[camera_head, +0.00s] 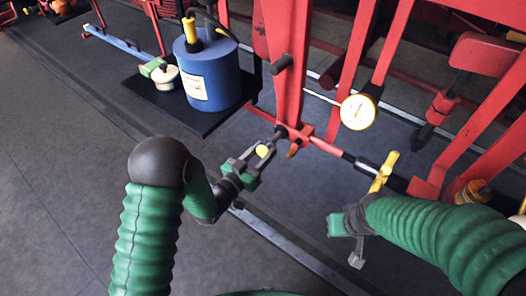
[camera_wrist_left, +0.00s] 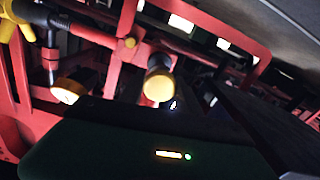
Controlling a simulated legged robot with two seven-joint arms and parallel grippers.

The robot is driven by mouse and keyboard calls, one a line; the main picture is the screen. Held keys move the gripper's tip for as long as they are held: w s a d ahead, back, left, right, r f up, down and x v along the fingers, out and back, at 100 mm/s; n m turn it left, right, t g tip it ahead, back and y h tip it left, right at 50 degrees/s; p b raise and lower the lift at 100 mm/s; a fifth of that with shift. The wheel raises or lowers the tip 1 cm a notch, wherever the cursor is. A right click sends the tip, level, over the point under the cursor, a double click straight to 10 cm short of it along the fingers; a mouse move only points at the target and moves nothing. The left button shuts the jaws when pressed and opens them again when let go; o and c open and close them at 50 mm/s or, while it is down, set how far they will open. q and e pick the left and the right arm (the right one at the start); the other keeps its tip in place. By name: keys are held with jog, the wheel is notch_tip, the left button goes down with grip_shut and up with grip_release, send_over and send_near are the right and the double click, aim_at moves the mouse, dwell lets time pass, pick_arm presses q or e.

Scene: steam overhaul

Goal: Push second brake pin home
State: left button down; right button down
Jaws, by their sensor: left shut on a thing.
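My left gripper (camera_head: 258,160) reaches in from the left to the red brake linkage joint (camera_head: 296,132). It is shut on a dark pin with a yellow round head (camera_head: 263,151). The pin points at the joint; how deep it sits cannot be told. The pin's yellow head (camera_wrist_left: 158,86) shows large in the left wrist view, in front of the red rigging. A small orange tip (camera_head: 292,151) shows just below the joint. My right gripper (camera_head: 347,240) hangs at the lower right, apart from the linkage; its finger gap is unclear.
A dial gauge (camera_head: 358,112) and a yellow handle (camera_head: 384,172) are right of the joint. Red frame bars surround it. The floor at left is clear.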

aim_at(270, 145)
pick_arm(q)
jog(key=shift+w+d, duration=0.1)
jog(key=b+x, duration=0.1)
jog(key=x, duration=0.4)
jog(key=shift+b, duration=0.4)
jog(key=shift+w+r, duration=0.1)
jog(key=shift+r, duration=0.05)
jog(key=c, duration=1.3)
grip_release()
jog(key=o, duration=0.4)
jog(key=shift+w+d+f, duration=0.15)
jog(key=shift+f, duration=0.05)
jog(key=shift+o, duration=0.2)
jog(key=shift+r, duration=0.1)
